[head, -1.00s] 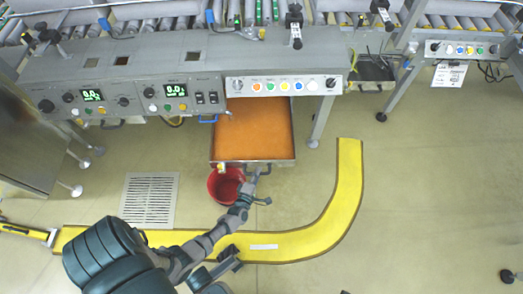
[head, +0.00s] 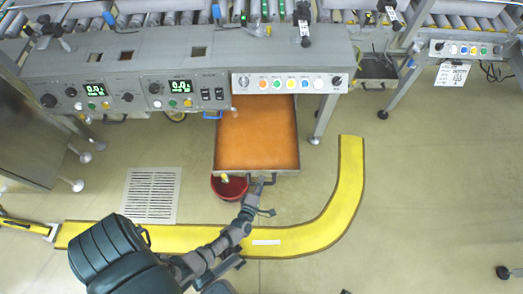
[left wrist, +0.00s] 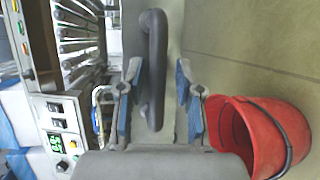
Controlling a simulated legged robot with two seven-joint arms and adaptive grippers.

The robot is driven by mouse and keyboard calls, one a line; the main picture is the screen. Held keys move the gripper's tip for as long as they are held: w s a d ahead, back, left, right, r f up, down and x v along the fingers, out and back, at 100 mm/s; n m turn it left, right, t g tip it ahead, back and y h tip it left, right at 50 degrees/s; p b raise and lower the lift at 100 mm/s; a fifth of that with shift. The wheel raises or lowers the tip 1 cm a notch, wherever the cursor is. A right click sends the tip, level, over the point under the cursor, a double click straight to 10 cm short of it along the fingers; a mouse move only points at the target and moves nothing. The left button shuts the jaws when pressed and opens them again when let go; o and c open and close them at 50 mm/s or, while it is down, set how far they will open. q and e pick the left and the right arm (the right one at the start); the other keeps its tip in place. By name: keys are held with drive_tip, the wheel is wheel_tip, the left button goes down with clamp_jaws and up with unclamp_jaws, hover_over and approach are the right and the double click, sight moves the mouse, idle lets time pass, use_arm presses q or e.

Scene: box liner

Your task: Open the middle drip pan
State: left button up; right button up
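A drip pan (head: 257,170) with a metal rim and an orange inside is slid out from under the middle of the machine in the head view. My left gripper (head: 262,187) is at the handle on the pan's front side. In the left wrist view, the dark handle bar (left wrist: 154,60) stands between the two blue-padded fingers of the left gripper (left wrist: 157,90). There are visible gaps on both sides, so the fingers are open around the bar. My right gripper is not in view.
A red bucket (head: 228,190) stands on the floor partly under the pan's front edge; it also shows beside the gripper in the left wrist view (left wrist: 262,135). A floor grate (head: 152,194) and curved yellow strip (head: 350,185) lie nearby. Floor to the right is clear.

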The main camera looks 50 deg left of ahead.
use_arm(q)
drive_tip(key=shift+d+r, duration=0.1)
drive_tip(key=shift+d, duration=0.1)
drive_tip(key=shift+s+d, duration=0.1)
drive_tip(key=shift+s, duration=0.05)
drive_tip(key=v, duration=0.7)
idle(0.4)
